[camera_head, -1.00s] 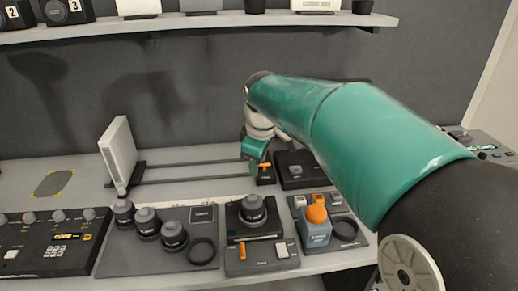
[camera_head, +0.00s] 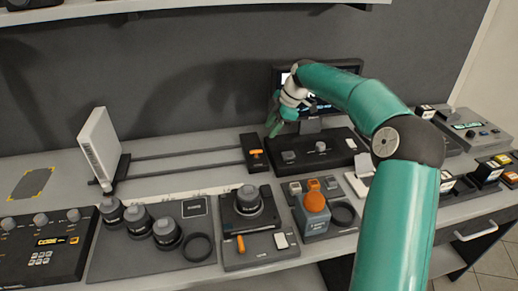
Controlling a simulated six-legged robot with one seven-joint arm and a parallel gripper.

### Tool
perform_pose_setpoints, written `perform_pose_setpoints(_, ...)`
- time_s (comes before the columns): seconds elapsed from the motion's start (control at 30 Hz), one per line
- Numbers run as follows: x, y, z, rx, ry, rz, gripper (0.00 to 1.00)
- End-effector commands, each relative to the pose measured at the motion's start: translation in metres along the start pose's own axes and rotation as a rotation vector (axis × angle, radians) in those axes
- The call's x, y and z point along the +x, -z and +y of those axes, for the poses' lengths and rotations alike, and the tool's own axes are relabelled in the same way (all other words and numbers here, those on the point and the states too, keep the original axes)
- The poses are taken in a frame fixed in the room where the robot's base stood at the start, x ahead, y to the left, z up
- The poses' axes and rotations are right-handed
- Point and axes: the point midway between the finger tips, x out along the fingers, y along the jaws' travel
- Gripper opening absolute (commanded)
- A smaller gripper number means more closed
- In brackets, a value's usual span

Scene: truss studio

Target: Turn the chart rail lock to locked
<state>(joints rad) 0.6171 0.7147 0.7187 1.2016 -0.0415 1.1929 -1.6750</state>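The chart rail lock (camera_head: 254,158) is a small dark block at the right end of two dark rails (camera_head: 190,155). Any lock marking is too small to read. A white chart panel (camera_head: 101,143) stands upright in a holder at the rails' left end. My gripper (camera_head: 272,128) is raised behind and slightly right of the lock, clear of it, in front of a dark monitor. Its fingers are small and partly overlapped, so I cannot tell their opening.
The monitor (camera_head: 346,68) and a dark control box (camera_head: 303,152) stand right of the lock. A shelf (camera_head: 200,8) runs above.

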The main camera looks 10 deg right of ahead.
Motion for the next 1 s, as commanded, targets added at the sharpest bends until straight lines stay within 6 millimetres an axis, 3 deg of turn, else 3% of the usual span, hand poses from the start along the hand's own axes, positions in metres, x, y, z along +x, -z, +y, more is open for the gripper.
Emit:
perform_pose_setpoints(0.5,0.1,-0.001,0.0,0.004,0.003,0.0,0.35)
perform_pose_setpoints(0.7,0.116,-0.002,0.002,0.007,0.0,-0.001,0.35)
perform_pose_setpoints(0.97,0.117,-0.002,0.001,0.007,0.0,-0.001,0.35)
perform_pose_setpoints(1.0,0.117,-0.002,0.001,0.007,0.0,-0.002,0.29)
